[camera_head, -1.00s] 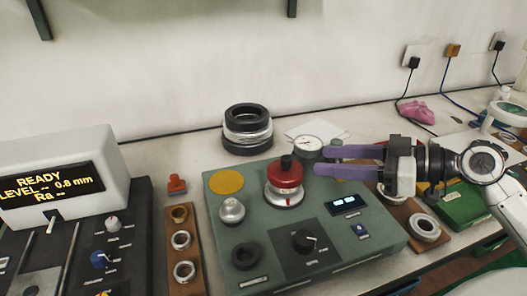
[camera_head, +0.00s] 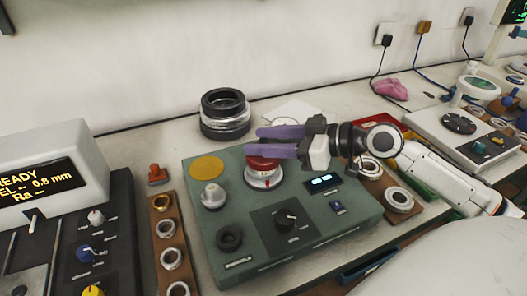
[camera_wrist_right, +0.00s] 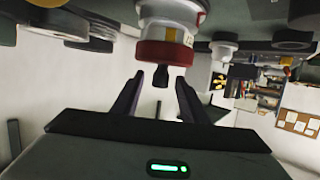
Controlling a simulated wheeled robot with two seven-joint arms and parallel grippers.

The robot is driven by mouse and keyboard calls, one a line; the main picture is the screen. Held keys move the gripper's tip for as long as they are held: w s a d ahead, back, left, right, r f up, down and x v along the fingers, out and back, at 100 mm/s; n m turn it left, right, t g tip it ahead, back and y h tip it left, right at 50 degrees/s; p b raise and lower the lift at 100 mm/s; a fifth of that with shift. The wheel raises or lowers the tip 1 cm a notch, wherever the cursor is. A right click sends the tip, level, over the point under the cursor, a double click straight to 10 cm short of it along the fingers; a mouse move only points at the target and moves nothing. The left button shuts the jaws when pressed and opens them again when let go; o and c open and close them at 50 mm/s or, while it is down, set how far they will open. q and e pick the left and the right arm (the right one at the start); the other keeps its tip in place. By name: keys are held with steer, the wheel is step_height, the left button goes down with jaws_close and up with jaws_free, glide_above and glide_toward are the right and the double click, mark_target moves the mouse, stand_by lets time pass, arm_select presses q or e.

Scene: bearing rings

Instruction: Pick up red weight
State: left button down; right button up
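The red weight (camera_head: 264,166) has a red top over a silver lower part and stands upright on the green instrument box (camera_head: 326,207). Its black knob is hidden behind my purple fingers in the head view. In the right wrist view, which is upside down, the red weight (camera_wrist_right: 166,53) shows with the knob (camera_wrist_right: 161,80) between the fingertips, with gaps on both sides. My right gripper (camera_head: 254,141) is open at the weight's top; it also shows in the wrist view (camera_wrist_right: 160,86). My left gripper is not in view.
A silver knob (camera_head: 211,195) and a black ring (camera_head: 229,238) are on the box left of the weight. Stacked black and silver rings (camera_head: 225,113) stand behind. A wooden strip with rings (camera_head: 168,230) lies left, a ring holder (camera_head: 398,200) right.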

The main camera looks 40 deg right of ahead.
steer(key=shift+w, duration=0.1)
steer(key=shift+f, duration=0.1)
jaws_close()
steer(key=shift+r, duration=0.25)
